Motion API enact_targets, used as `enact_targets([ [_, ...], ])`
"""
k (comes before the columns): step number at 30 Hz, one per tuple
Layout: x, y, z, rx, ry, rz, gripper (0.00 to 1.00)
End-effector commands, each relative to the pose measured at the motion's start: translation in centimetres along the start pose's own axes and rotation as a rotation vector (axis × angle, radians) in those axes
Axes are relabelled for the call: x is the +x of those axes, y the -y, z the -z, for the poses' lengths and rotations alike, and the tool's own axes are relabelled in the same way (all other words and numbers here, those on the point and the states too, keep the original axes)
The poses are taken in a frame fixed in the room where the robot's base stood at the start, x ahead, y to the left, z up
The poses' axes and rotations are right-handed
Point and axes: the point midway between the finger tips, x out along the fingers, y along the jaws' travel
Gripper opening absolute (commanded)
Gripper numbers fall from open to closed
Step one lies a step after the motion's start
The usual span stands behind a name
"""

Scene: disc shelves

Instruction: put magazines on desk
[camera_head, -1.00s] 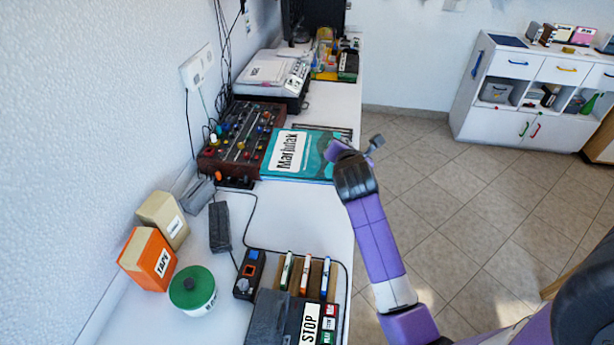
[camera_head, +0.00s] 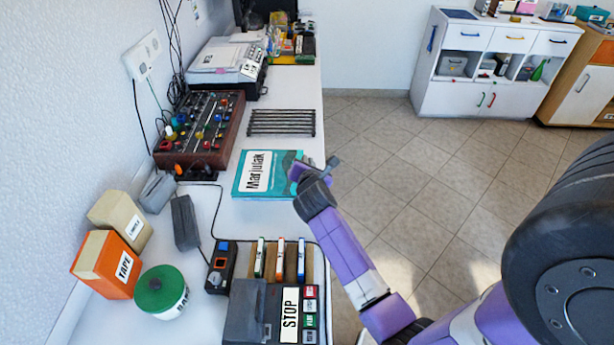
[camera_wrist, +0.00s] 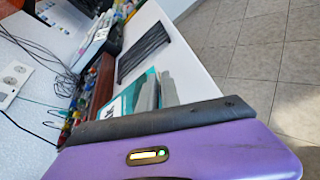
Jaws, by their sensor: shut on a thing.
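A teal magazine (camera_head: 235,187) with a white "Marjutak" label lies flat, face up, at the middle of the white desk (camera_head: 285,222). My gripper (camera_head: 299,171) is at its right edge, shut on it. I cannot tell whether the magazine touches the desk top. In the wrist view the grey fingers (camera_wrist: 157,93) are at the teal magazine (camera_wrist: 118,104), and my purple wrist hides part of it.
A dark slatted rack (camera_head: 282,122) lies behind the magazine. A mixer panel (camera_head: 203,128) stands at the left, with a printer (camera_head: 222,64) beyond it. A STOP box (camera_head: 290,315) and a small black device (camera_head: 221,265) sit in front. Bare desk lies around the magazine.

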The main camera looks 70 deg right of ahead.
Motion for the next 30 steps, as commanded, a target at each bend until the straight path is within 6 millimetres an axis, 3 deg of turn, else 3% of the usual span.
enact_targets([
  [7,0.6,0.6,1.2,0.002,0.002,-0.002,0.00],
  [15,2.0,2.2,4.0,0.003,0.002,-0.003,0.00],
  [27,2.1,2.3,4.4,0.002,0.002,-0.003,0.00],
  [28,2.1,2.4,4.4,0.000,0.001,0.000,0.13],
  [30,2.1,2.4,4.4,0.000,0.001,0.000,0.27],
])
